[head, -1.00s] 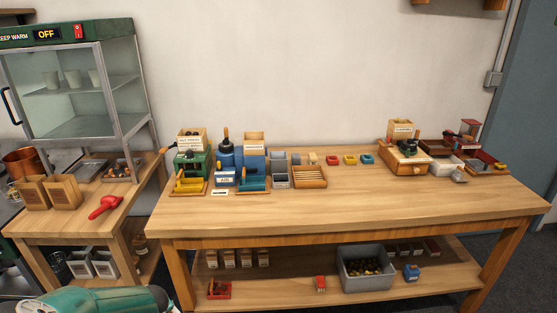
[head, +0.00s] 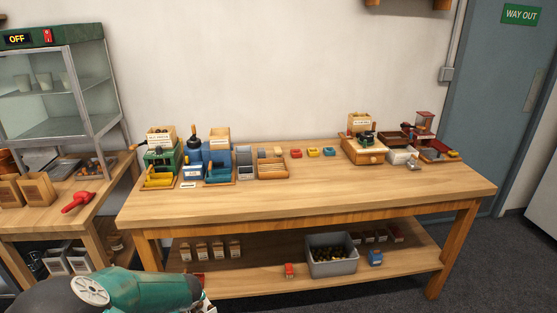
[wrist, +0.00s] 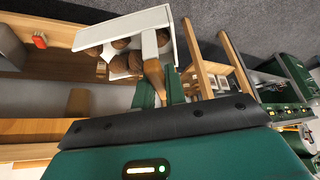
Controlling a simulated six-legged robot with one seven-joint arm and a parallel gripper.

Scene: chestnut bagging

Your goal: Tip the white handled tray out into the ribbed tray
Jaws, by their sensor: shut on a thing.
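The white handled tray (wrist: 122,27) shows in the wrist view, with several brown chestnuts (wrist: 120,62) in it. My gripper (wrist: 158,82) is shut on its brown handle (wrist: 154,72). In the head view my teal arm is at the bottom left, in front of the table; the gripper end is mostly out of sight there. A small wooden tray with slat-like ribs (head: 271,168) sits on the table top, left of centre; it looks like the ribbed tray. The held tray is well apart from it.
Green and blue machines (head: 163,158) crowd the table's left back. A wooden grinder box (head: 362,150) and small trays stand at the right back. The table's front strip (head: 310,200) is clear. A grey bin (head: 331,262) sits on the lower shelf. A glass cabinet (head: 55,95) stands left.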

